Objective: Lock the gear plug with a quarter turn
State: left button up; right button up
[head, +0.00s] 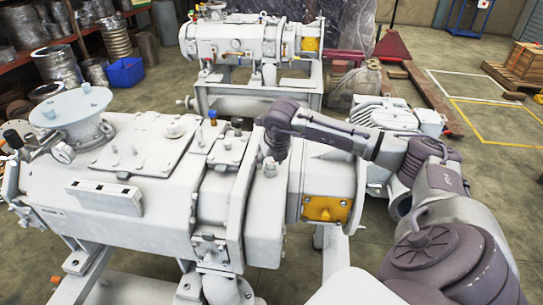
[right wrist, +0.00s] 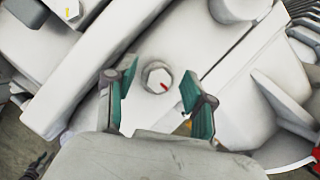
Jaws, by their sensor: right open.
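The gear plug (right wrist: 157,78) is a pale hexagonal head with a red mark, set in the white housing (right wrist: 130,45) of the screw vacuum pump. The mark slants in the right wrist view. My right gripper (right wrist: 158,68) is open, with one green-padded finger on each side of the plug and a gap on both sides. In the head view my right gripper (head: 272,152) points down at the top of the near pump (head: 265,215), and the plug is hard to make out there. My left gripper is not in view.
Another plug (right wrist: 70,11) with a yellow mark sits at the upper left of the wrist view. The pump has a yellow panel (head: 327,208), a ribbed motor (head: 395,115) and a wide flange (head: 72,107). A second pump (head: 245,42) stands behind.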

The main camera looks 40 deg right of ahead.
grip_shut()
jog(key=m+h, duration=0.1)
jog(key=m, duration=0.3)
jog(key=shift+a+g+b, duration=0.15)
jog(key=shift+g+b, duration=0.2)
jog(key=shift+g, duration=0.05)
jog(key=m+g+h, duration=0.1)
jog(key=m, duration=0.2)
jog(key=shift+m, duration=0.3)
jog(key=shift+m+g+h, duration=0.3)
jog(key=shift+m+g, duration=0.2)
jog(key=shift+m, duration=0.6)
grip_release()
jog(key=shift+f, duration=0.1)
